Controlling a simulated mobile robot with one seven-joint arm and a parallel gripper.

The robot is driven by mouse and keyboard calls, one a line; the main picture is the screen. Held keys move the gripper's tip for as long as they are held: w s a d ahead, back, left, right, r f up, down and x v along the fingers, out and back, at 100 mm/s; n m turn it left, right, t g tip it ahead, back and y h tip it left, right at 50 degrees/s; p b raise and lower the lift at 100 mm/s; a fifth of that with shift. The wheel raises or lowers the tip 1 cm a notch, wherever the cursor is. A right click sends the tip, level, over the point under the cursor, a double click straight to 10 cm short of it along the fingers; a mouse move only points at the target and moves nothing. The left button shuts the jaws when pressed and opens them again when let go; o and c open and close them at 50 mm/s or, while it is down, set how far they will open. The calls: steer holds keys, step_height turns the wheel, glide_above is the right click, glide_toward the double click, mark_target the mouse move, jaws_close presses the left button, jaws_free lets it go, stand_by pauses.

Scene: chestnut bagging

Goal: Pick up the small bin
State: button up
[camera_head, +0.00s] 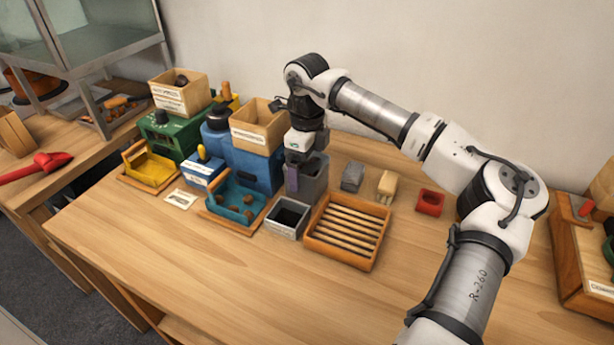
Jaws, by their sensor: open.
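A small grey open-topped bin (287,219) with a dark inside stands on the wooden table, between the blue-lined tray and the slatted tray. A taller grey container (313,181) stands just behind it; I cannot tell for sure which one is the task's small bin. My gripper (298,166) points down at the taller container, behind the small bin and apart from it. My gripper is open; its fingertips are small and dark against the container, so I cannot tell whether they touch it.
A slatted wooden tray (345,239) is right of the bin and a blue-lined tray (237,222) is left. A blue machine with a wooden hopper (257,130) stands close left of my gripper. A red block (430,202) lies right. The table's front is clear.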

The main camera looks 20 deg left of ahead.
steer(key=c, duration=1.4)
steer(key=shift+c, duration=0.5)
steer(key=shift+r, duration=0.1)
